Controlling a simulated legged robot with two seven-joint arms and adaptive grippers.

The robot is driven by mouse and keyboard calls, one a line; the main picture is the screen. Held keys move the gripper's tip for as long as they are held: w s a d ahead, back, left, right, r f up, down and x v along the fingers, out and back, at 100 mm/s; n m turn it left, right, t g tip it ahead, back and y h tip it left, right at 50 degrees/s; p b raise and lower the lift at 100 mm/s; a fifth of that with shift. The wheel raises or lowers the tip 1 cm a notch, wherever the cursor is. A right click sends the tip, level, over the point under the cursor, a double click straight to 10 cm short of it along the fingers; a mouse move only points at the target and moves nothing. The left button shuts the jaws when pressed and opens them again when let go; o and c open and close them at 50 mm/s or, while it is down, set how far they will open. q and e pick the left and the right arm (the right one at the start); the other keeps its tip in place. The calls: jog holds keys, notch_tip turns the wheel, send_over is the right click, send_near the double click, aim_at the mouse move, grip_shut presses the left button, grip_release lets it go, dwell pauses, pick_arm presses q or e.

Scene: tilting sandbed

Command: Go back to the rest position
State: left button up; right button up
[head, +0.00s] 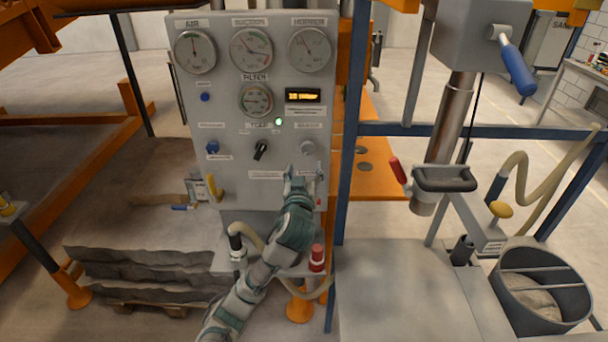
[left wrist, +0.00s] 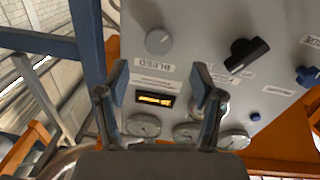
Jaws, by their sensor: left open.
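My left arm reaches up from the bottom of the head view. My left gripper (head: 302,178) is in front of the lower right part of a grey control panel (head: 225,110). In the left wrist view its two fingers (left wrist: 160,85) stand apart with nothing held between them. A small orange-lit display (left wrist: 155,99) and a round grey knob (left wrist: 158,40) show on the panel between and beyond the fingers. I cannot tell whether the fingertips touch the panel. My right gripper is not in view.
The panel carries gauges (head: 195,51), a black selector knob (head: 261,149) and blue knobs (head: 212,147). A blue frame post (head: 348,150) stands right of my gripper. A hose (head: 245,232) and a red-capped part (head: 317,258) are near my forearm. A bucket (head: 505,300) stands at right.

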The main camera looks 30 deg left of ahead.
pick_arm(q)
jog(key=shift+v, duration=1.05)
jog(key=shift+f, duration=0.15)
